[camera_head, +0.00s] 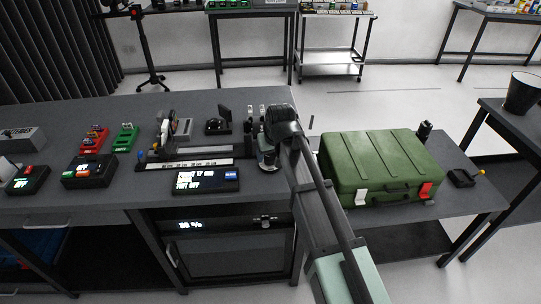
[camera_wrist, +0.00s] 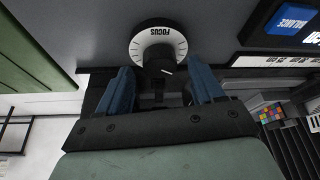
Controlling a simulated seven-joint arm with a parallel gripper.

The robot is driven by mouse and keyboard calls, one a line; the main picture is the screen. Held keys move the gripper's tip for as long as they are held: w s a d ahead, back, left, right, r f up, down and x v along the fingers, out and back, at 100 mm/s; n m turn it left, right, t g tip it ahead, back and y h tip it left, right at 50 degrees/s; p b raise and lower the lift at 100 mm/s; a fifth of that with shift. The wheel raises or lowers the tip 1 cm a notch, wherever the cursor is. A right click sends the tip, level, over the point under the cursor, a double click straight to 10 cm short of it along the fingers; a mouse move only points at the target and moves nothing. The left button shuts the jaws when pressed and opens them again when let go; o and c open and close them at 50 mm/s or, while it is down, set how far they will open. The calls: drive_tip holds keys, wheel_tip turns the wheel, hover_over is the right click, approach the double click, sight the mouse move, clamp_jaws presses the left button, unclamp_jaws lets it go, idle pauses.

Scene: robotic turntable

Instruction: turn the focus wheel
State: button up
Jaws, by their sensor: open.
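The focus wheel (camera_wrist: 146,40) shows at the top middle of the wrist view. It has a white ring with tick marks, the word FOCUS upside down, and a dark centre knob with a short white line. My gripper (camera_wrist: 163,76) is open, with one blue finger on each side of the picture just below the wheel. No object is between the fingers, and I see no contact with the wheel; how far the tips are from it is hard to tell.
A green case (camera_head: 375,160) stands close to the right of my arm. A display box (camera_head: 205,181) and a scale rail (camera_head: 190,164) lie to the left on the dark bench (camera_head: 100,205). Red (camera_head: 94,140) and green (camera_head: 125,139) racks sit further left.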

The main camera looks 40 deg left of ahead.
drive_tip(key=shift+w+a+f, duration=0.15)
drive_tip(key=shift+a+f, duration=0.1)
drive_tip(key=shift+f, duration=0.4)
drive_tip(key=c, duration=1.1)
